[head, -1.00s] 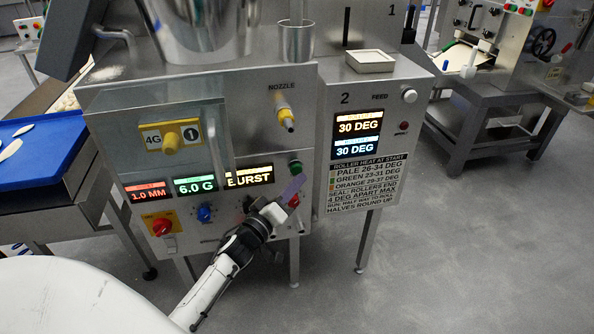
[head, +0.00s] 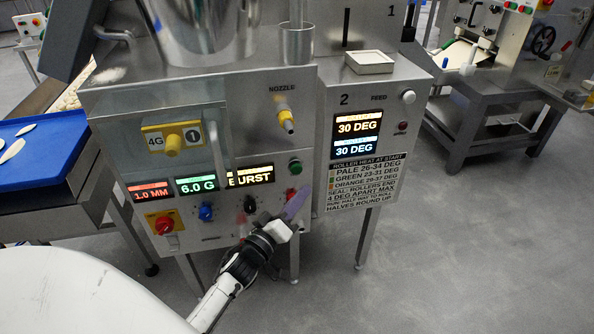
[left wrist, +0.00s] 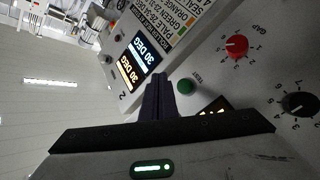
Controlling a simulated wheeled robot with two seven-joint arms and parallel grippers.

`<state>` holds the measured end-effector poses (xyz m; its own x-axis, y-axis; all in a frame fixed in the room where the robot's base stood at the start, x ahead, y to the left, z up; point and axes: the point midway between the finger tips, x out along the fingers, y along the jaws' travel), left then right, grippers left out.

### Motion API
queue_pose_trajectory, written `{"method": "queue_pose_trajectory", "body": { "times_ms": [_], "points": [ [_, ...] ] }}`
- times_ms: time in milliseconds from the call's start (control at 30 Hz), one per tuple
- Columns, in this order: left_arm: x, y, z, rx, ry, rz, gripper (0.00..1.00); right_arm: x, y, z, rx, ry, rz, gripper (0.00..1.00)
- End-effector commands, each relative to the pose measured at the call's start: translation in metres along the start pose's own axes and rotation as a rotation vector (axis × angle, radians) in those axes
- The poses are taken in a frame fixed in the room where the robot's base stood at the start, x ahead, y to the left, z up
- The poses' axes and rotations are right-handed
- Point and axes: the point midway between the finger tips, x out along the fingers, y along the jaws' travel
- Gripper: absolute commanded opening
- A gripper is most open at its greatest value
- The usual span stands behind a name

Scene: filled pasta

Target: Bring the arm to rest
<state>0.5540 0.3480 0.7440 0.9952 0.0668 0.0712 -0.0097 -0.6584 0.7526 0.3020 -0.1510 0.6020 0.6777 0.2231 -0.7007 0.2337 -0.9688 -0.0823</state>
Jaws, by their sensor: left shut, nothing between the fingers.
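My left gripper (head: 296,206) is in front of the lower right part of the steel machine's control panel (head: 225,222). Its fingers are shut with nothing between them; they also show in the left wrist view (left wrist: 158,88). In the head view the fingers overlap the panel's right edge, just below the green button (head: 295,167) and beside a partly covered red control (head: 291,193). I cannot tell the exact gap to the panel. My right gripper is in neither view.
The panel carries a black knob (head: 250,203), a blue knob (head: 205,212) and a red switch (head: 162,225). A yellow nozzle (head: 287,120) sticks out above. A blue tray (head: 35,165) with pale pieces is at left. The floor (head: 450,260) at right is clear.

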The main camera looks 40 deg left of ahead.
Motion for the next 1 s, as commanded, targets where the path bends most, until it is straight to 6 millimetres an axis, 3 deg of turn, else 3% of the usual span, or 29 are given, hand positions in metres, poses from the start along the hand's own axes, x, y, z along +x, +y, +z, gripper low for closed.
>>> {"method": "queue_pose_trajectory", "body": {
  "times_ms": [333, 467, 567, 733, 900, 1000],
  "points": [
    [-0.002, -0.001, 0.001, 0.009, -0.004, -0.005, 0.0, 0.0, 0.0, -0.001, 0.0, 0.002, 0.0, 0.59],
    [-0.019, -0.005, 0.017, 0.101, -0.045, -0.056, 0.0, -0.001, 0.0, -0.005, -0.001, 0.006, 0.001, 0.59],
    [-0.05, -0.012, 0.045, 0.246, -0.138, -0.13, 0.0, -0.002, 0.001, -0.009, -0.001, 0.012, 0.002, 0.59],
    [-0.134, -0.012, 0.117, 0.532, -0.437, -0.215, 0.0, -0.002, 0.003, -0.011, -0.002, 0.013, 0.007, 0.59],
    [-0.219, 0.005, 0.178, 0.726, -0.747, -0.167, 0.0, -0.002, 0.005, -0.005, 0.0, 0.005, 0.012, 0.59],
    [-0.251, 0.015, 0.198, 0.783, -0.861, -0.12, 0.0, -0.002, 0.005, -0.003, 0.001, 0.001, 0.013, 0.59]
  ]
}}
